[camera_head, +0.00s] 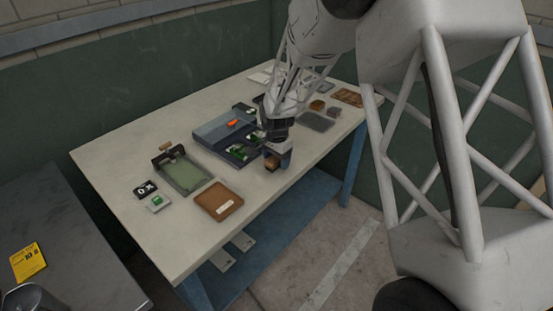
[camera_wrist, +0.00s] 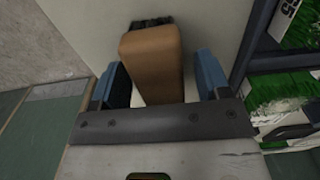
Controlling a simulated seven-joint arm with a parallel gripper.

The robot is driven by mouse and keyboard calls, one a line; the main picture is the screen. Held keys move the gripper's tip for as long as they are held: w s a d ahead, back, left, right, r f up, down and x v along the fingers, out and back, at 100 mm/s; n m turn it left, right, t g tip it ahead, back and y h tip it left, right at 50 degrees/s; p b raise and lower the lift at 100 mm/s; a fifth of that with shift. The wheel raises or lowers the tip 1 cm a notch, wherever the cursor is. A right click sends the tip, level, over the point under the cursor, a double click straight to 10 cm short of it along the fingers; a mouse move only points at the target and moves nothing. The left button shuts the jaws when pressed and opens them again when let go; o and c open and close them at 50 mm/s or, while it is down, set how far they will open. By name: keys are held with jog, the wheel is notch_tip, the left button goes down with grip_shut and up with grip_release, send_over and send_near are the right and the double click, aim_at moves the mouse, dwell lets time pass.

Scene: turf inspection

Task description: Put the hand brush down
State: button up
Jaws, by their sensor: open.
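The hand brush, a brown wooden block with dark bristles at one end, shows in the wrist view (camera_wrist: 150,62) between my two blue fingers. In the head view a small brown part of it (camera_head: 271,163) shows at my gripper, near the front edge of the table (camera_head: 130,225). My gripper (camera_head: 279,160) is low over the tabletop, pointing down. In the wrist view my gripper (camera_wrist: 162,82) is open, with a finger on each side of the brush and a visible gap at the right finger. Whether the brush rests fully on the table is hard to tell.
A blue-grey case (camera_head: 213,127) with green turf samples (camera_head: 238,153) stands close left of my gripper. Further left are a green tray (camera_head: 182,171) and a brown tray (camera_head: 218,201). A grey mat (camera_head: 317,122) lies to the right. The front table edge is close.

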jog(key=shift+r, duration=0.15)
notch_tip(320, 180, up, 12)
dwell(0.7)
dwell(0.5)
jog(key=shift+r, duration=0.1)
